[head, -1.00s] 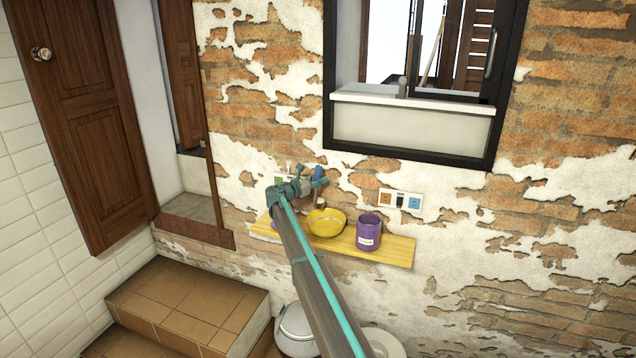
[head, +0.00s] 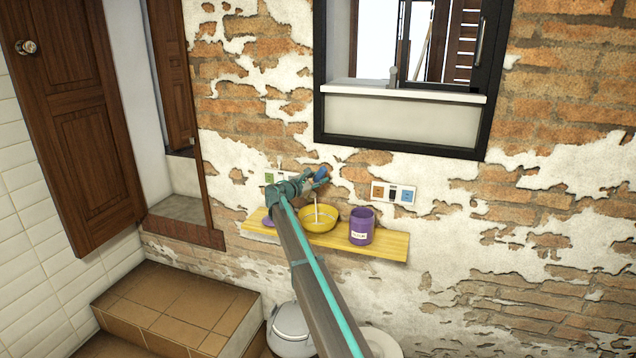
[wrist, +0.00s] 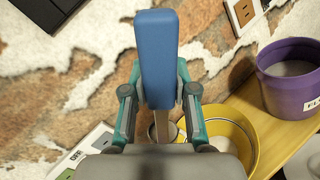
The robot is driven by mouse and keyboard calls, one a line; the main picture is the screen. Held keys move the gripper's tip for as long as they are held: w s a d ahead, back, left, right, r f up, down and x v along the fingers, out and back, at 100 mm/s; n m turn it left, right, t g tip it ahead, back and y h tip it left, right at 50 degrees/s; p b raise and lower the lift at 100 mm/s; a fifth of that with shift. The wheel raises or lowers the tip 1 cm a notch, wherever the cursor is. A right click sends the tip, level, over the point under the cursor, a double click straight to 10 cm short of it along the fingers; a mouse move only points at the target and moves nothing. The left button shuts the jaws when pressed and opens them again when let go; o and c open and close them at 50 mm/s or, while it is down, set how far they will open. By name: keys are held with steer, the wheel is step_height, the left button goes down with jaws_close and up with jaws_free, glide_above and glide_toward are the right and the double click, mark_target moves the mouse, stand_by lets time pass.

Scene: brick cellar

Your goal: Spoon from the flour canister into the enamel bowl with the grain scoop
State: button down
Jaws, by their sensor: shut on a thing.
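My gripper (head: 313,184) is shut on the grain scoop's blue handle (wrist: 157,55), above the yellow enamel bowl (head: 312,224). The scoop's metal shank runs down between the fingers in the wrist view, and its head is mostly hidden. A thin white streak (head: 317,212) shows over the bowl in the head view, like falling flour. White matter (wrist: 217,144) lies in the bowl (wrist: 246,130) in the wrist view. The purple flour canister (head: 361,228) stands upright, right of the bowl. It is open with pale flour (wrist: 290,68) inside.
The bowl and canister stand on a narrow yellow wooden shelf (head: 392,247) against the brick wall. A small purple thing (head: 267,222) lies at its left end, partly hidden. Wall sockets (head: 394,193) sit behind, and a window ledge (head: 405,91) is higher up.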

steer(key=s+d+f+m+b, duration=0.2)
steer(key=f+m+b, duration=0.3)
steer(key=b, duration=0.9)
steer(key=s+d+f+m+b, duration=0.3)
steer(key=f+m+b, duration=0.3)
steer(key=m+b, duration=0.4)
steer(key=b, duration=0.5)
steer(key=shift+f+m, duration=0.2)
steer(key=shift+m, duration=0.2)
stand_by(1.1)
steer(key=shift+f+b, duration=0.1)
steer(key=shift+b, duration=0.35)
steer(key=shift+a, duration=0.1)
stand_by(0.9)
